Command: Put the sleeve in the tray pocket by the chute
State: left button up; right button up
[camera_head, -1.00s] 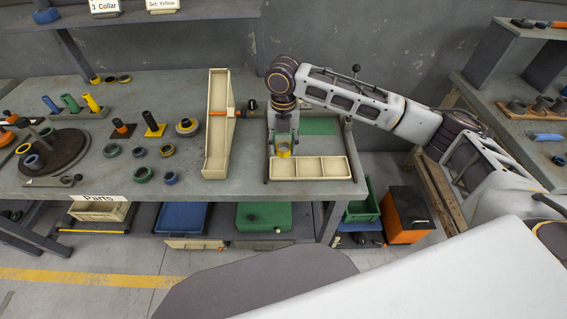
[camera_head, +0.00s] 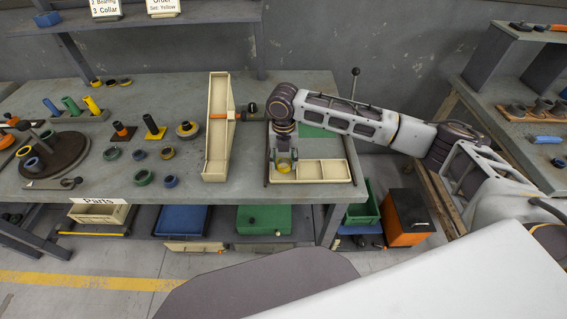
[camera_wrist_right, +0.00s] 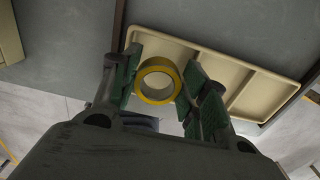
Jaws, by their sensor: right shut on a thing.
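The sleeve shows as a short yellow ring (camera_head: 283,168), and in the right wrist view (camera_wrist_right: 158,81) I look down through its open middle. My right gripper (camera_head: 285,161) is shut on it, with a green-padded finger on each side in the wrist view (camera_wrist_right: 160,78). The cream tray (camera_head: 325,182) has three pockets in a row. The ring is at the left pocket, the one nearest the cream chute (camera_head: 216,140). I cannot tell whether the ring touches the pocket floor. The gripper partly hides that pocket. My left gripper is not in view.
The tall-sided chute stands just left of the tray, close to my right gripper. The middle and right pockets (camera_head: 312,170) look empty. Several rings and posts stand on the table further left. A green panel (camera_head: 317,130) lies behind the tray.

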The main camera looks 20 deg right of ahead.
jog(key=shift+f, duration=1.1)
jog(key=shift+f, duration=0.1)
jog(key=o, duration=1.1)
jog(key=shift+o, duration=0.2)
jog(key=shift+f, duration=0.1)
notch_tip(320, 180, up, 12)
jog(key=shift+r, duration=0.2)
